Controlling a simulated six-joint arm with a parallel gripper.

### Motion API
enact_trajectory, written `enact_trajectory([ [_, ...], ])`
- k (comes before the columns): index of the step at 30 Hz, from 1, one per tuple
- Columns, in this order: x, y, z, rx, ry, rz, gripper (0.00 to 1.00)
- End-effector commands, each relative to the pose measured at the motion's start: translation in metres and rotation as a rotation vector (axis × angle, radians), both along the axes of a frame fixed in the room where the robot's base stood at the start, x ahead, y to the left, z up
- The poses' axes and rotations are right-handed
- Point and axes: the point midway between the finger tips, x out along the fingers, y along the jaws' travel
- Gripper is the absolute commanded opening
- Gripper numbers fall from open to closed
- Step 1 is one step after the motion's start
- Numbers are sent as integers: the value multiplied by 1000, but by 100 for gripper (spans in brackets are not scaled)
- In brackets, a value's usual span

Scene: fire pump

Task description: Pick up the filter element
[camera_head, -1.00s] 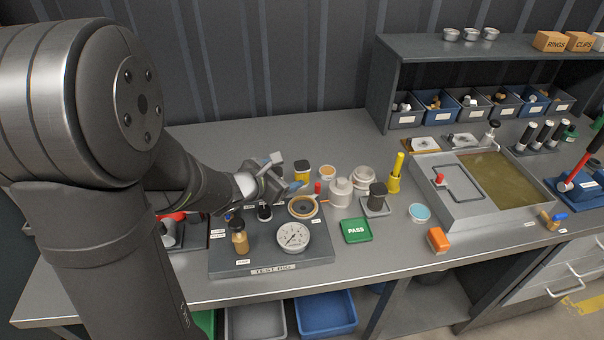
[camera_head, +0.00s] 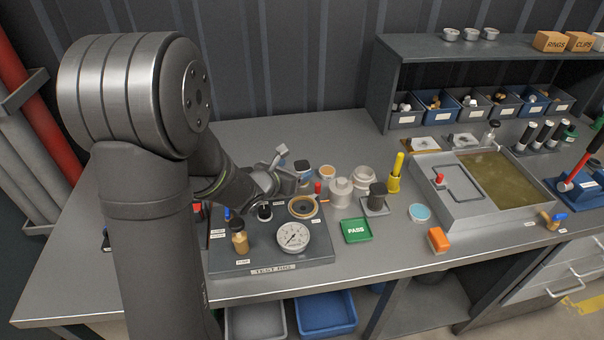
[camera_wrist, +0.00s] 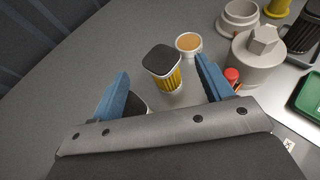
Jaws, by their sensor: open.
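The likely filter element is a yellow pleated cylinder with a dark square-cornered cap (camera_wrist: 165,72), upright on the bench in the wrist view. In the head view it is mostly hidden behind my gripper (camera_head: 291,172). In the wrist view my gripper (camera_wrist: 162,72) is open, its two blue fingers on either side of the element's line. The fingers are empty and short of the element, with a gap between them and it.
An orange-topped white cup (camera_wrist: 188,43) stands just behind the element. A grey pump housing (camera_wrist: 257,58) and a red-capped part (camera_wrist: 232,76) are close on the right. The test rig (camera_head: 272,255) with its gauge (camera_head: 292,237) lies in front. Bench to the left of the element is clear.

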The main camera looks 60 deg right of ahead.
Motion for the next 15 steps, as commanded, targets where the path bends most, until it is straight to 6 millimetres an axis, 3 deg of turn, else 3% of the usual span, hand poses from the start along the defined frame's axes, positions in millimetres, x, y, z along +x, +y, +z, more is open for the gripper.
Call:
enact_trajectory([
  [6, 0, -28, -13, 2, 0, -2, 73],
  [15, 1, -34, -15, 2, 1, -1, 73],
])
